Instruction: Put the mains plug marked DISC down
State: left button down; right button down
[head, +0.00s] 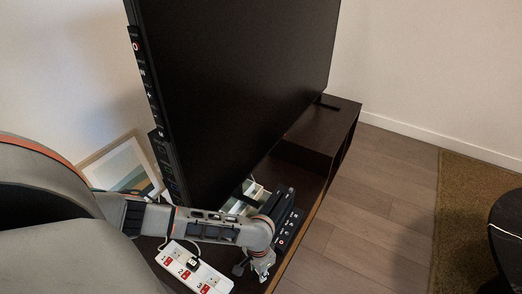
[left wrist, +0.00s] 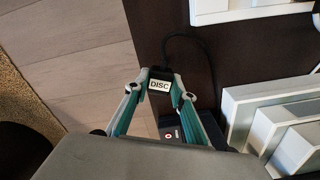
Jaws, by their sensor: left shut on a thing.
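The mains plug marked DISC (left wrist: 160,85) is black with a white label, and a black cord runs from its far end. In the left wrist view my left gripper (left wrist: 159,79) is shut on it, one finger on each side. It is above the dark cabinet top near its front edge; I cannot tell whether the plug touches the surface. In the head view my left gripper (head: 262,271) is low at centre, right of the white power strip (head: 172,266), and the plug is not clear there. The strip has sockets numbered 1, 2 and 3, with a black plug (head: 193,262) near 2. My right gripper is not in view.
A large black screen (head: 235,90) stands on the dark cabinet (head: 325,125). A black box with buttons (head: 290,229) lies near the gripper. White slab-like objects (left wrist: 270,118) are at right in the left wrist view. Beyond the cabinet edge is wooden floor (head: 375,200).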

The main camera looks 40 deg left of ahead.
pick_arm(q)
jog(key=f, duration=0.1)
jog(key=f+b, duration=0.1)
jog(key=f, duration=0.1)
jog(key=shift+s+f, duration=0.25)
jog(key=shift+f, duration=0.1)
jog(key=shift+w+r, duration=0.15)
jog(key=shift+r, duration=0.05)
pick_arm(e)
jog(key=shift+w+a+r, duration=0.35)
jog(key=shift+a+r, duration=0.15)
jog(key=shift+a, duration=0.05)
pick_arm(q)
jog(key=shift+f, duration=0.15)
jog(key=c, duration=1.7)
grip_release()
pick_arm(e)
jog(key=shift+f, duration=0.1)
